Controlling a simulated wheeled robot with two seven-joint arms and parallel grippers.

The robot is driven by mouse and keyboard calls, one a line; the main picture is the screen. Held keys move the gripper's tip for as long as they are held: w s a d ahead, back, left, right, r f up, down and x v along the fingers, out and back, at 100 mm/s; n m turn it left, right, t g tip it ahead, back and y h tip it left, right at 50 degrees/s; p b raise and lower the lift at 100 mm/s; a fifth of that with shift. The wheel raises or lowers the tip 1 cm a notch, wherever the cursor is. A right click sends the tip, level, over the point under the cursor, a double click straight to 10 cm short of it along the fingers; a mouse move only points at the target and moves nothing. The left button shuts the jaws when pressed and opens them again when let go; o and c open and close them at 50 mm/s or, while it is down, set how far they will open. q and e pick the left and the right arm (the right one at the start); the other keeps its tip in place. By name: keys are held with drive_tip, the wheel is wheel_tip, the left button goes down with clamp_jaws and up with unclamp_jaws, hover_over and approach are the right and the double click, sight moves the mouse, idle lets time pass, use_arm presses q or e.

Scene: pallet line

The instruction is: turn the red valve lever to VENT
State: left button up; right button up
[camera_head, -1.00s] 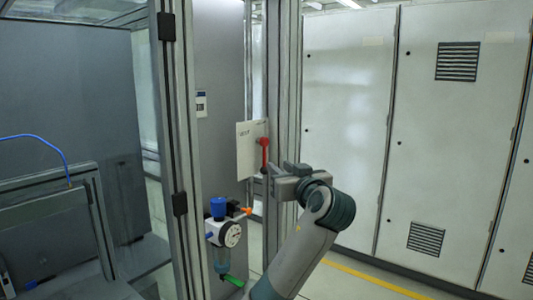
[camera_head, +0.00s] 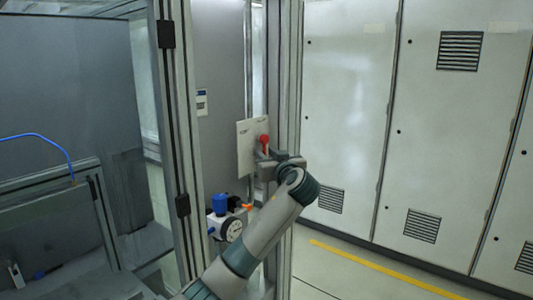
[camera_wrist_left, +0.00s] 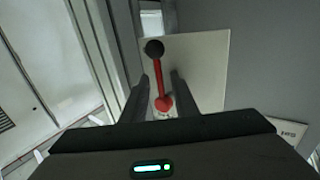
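The red valve lever (camera_head: 264,140) is on a pale plate (camera_head: 245,150) on the grey frame. In the head view only its red upper end shows; my left gripper (camera_head: 264,160) hides the rest. In the left wrist view the lever (camera_wrist_left: 159,78) runs from a red hub to a black knob. My left gripper's two dark fingers (camera_wrist_left: 161,78) stand on either side of the red shaft, with a gap on both sides. The gripper is open around the lever. The plate's lettering is too small to read. My right gripper is not in view.
A pressure gauge unit (camera_head: 231,229) with a blue cap (camera_head: 220,203) is mounted below the plate, close to my left arm. Upright metal posts (camera_head: 283,100) stand beside the plate. Tall cabinets (camera_head: 350,120) stand at the right, with open floor before them.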

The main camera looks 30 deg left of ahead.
use_arm(q)
drive_tip(key=shift+c, duration=0.7)
clamp_jaws()
idle(0.6)
